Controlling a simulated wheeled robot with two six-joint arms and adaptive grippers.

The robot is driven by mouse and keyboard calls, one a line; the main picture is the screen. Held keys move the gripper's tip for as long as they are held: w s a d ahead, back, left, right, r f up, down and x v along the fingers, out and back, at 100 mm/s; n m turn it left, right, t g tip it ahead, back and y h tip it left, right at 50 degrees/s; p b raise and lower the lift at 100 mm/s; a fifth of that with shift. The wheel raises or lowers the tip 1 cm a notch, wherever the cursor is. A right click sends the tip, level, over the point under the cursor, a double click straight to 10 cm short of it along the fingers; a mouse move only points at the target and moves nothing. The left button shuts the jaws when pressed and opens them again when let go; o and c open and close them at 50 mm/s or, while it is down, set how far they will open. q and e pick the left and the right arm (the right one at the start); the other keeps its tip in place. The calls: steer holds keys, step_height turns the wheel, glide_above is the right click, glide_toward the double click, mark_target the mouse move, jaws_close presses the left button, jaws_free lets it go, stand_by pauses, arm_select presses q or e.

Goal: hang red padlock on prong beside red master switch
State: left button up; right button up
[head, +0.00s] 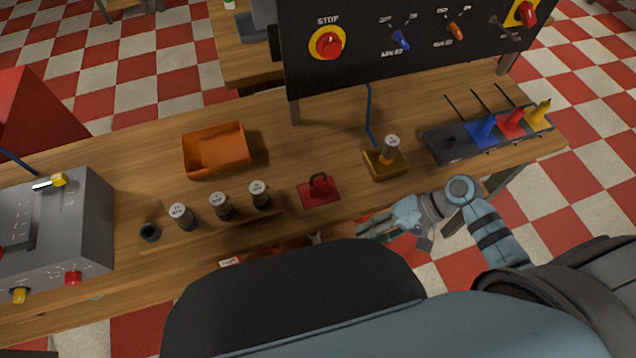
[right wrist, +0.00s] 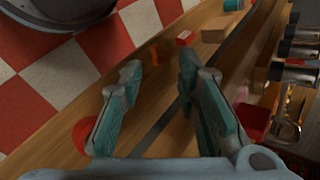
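The red padlock (head: 319,185) sits on a red mat (head: 308,198) on the bench, its dark shackle up. The red master switch (head: 527,14) is a red knob on a yellow plate at the black panel's upper right. A dark prong-like part (head: 506,32) shows just left of it, too small to make out clearly. My right gripper (head: 366,231) is at the bench's front edge, right of and nearer than the padlock. In the right wrist view my right gripper (right wrist: 158,70) is open, with nothing between its fingers. My left gripper is not in view.
An orange tray (head: 216,150), several dark cylinders (head: 220,206), a brass block (head: 384,164) and a dark rack (head: 460,141) with coloured pieces surround the mat. A grey box (head: 60,225) stands left. The wood between tray and block is clear.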

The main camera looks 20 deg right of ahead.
step_height(320, 180, up, 4)
steer(key=w+y, duration=0.1)
steer(key=m+t+y, duration=0.3)
steer(key=m+y, duration=0.1)
steer(key=m, duration=0.1)
glide_toward(324, 174)
steer(key=shift+t+y, duration=0.3)
steer(key=p+x, duration=0.1)
steer(key=x, duration=0.3)
steer(key=p+x, duration=0.1)
steer(key=x, duration=0.4)
steer(key=shift+s+a+f, duration=0.1)
steer(key=shift+f, duration=0.15)
steer(key=shift+a+f, duration=0.1)
steer(key=shift+a, duration=0.1)
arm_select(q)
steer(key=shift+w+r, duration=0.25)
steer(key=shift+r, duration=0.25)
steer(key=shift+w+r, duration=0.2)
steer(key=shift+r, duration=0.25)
arm_select(e)
jaws_close()
